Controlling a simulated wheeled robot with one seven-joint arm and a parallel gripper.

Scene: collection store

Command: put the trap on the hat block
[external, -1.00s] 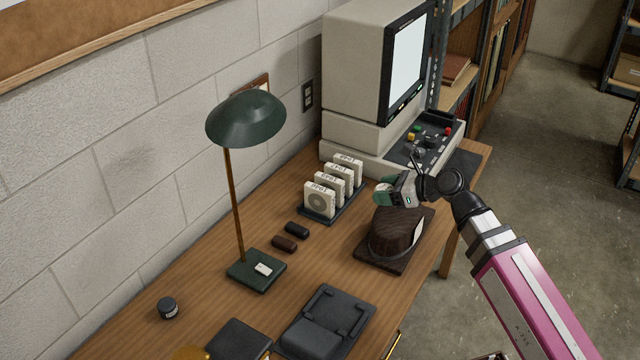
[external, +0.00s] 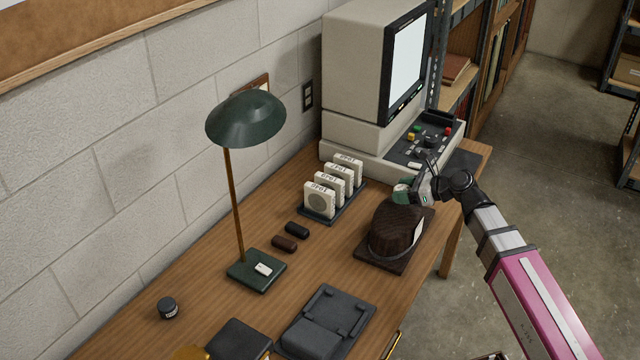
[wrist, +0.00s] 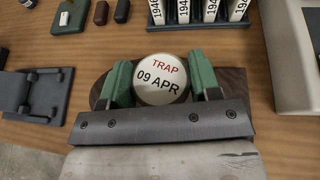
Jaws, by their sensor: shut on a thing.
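The trap (wrist: 160,82) is a round, pale piece lettered "TRAP 09 APR", seen in the wrist view. My gripper (wrist: 160,85) is shut on it, with one green finger on each side. The hat block (external: 395,230) is a dark brown rounded block with a white label on its right side, standing on a dark base board (external: 372,256). In the external view my gripper (external: 402,194) appears at the top back edge of the block; the height gap is hard to tell. In the wrist view the trap and fingers hide most of the block.
A beige computer console (external: 360,150) stands behind. Two small dark cases (external: 290,237), a green lamp (external: 245,120) and a dark tray-like stand (external: 328,318) are on the desk, left and in front.

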